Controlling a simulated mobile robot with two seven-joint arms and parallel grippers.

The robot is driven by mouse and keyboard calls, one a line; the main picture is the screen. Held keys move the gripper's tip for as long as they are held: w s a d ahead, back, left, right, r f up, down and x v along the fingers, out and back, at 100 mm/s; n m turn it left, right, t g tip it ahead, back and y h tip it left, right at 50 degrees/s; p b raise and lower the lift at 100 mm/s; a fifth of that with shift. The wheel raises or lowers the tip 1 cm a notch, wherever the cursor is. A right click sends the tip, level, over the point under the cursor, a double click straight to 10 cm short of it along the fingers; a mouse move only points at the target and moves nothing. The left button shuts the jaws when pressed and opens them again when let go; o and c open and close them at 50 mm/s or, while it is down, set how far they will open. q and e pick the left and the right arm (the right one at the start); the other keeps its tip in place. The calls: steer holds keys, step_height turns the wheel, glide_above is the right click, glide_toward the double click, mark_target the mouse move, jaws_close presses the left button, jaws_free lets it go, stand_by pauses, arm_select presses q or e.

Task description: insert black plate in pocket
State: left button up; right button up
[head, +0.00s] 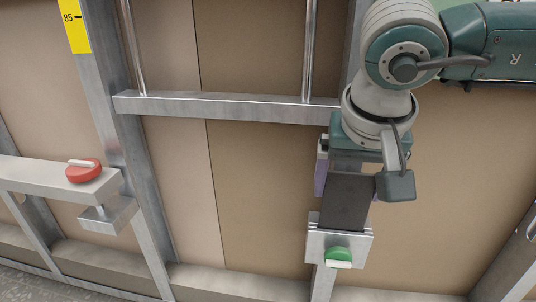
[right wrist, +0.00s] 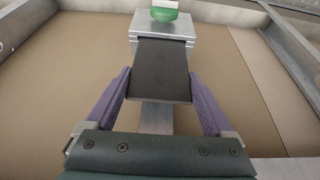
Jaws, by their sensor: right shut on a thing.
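The black plate (head: 346,203) is a dark flat rectangle, held roughly upright under my right gripper (head: 347,188). The purple fingers of the gripper, also seen in the right wrist view (right wrist: 160,78), are shut on its two side edges. The lower end of the plate meets the upper part of a silver metal block, the pocket (head: 354,246), which has a green knob (head: 338,254) on its front. The right wrist view also shows the plate (right wrist: 162,68) lined up with the block (right wrist: 188,22). I cannot tell how deep its end sits. My left gripper is not in view.
A horizontal metal bar (head: 230,106) crosses the frame behind my wrist. At left, a red knob (head: 84,171) sits on a pale beam, with a smaller metal block (head: 109,215) below it. Brown panels back the frame.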

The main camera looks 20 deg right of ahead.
steer(key=shift+f, duration=0.2)
steer(key=o, duration=1.3)
steer(key=shift+c, duration=0.2)
steer(key=p+v, duration=0.4)
steer(key=v, duration=0.6)
